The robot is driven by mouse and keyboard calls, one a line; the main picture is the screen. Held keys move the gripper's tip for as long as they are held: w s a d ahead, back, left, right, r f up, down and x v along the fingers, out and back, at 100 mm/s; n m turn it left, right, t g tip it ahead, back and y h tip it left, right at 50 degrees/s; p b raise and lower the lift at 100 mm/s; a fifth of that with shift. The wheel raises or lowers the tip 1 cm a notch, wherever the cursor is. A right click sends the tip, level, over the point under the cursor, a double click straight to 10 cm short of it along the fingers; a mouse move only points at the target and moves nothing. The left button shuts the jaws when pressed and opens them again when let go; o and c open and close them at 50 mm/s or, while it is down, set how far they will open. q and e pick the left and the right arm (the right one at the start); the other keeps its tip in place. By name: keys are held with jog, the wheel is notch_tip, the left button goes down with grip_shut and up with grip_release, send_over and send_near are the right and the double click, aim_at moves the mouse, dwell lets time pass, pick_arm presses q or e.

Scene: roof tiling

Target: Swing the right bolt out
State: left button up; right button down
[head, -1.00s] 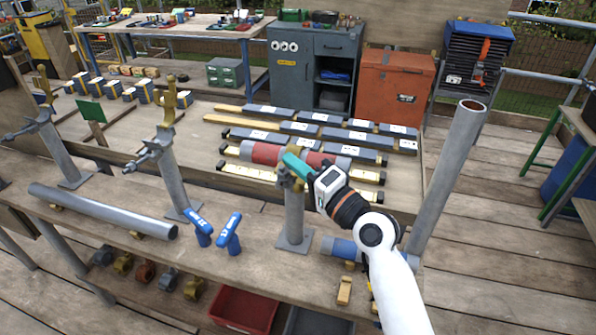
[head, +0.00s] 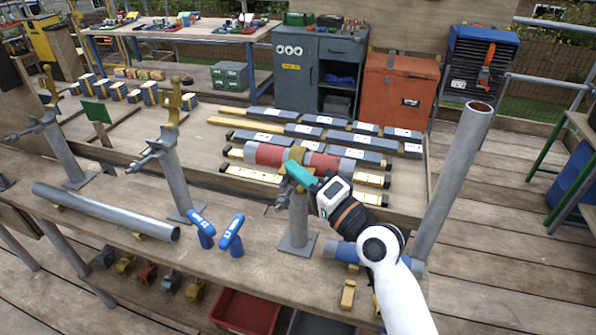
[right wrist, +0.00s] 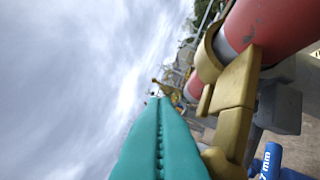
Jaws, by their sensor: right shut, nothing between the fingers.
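The right post (head: 299,222) stands on the bench with a brass coupler (head: 296,156) at its top. In the right wrist view the coupler's brass band (right wrist: 236,95) wraps a red and grey tube (right wrist: 262,22). A small grey bolt-like part (head: 283,201) sticks out at the left of the post's top; its exact angle is hard to tell. My right gripper (head: 291,168) is shut and empty, its teal fingers at the coupler's near side. In the right wrist view the fingers (right wrist: 155,110) lie beside the brass; contact is unclear. My left gripper is out of view.
Two more posts (head: 172,180) (head: 65,150) carry open couplers with bolts sticking out left. Two blue-handled tools (head: 231,236) (head: 201,229) stand on the bench left of the right post. A grey tube (head: 105,211) lies at left; a tall pipe (head: 455,180) leans at right.

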jog(key=b+v, duration=0.2)
jog(key=v, duration=1)
jog(key=shift+b, duration=0.4)
jog(key=shift+w, duration=0.1)
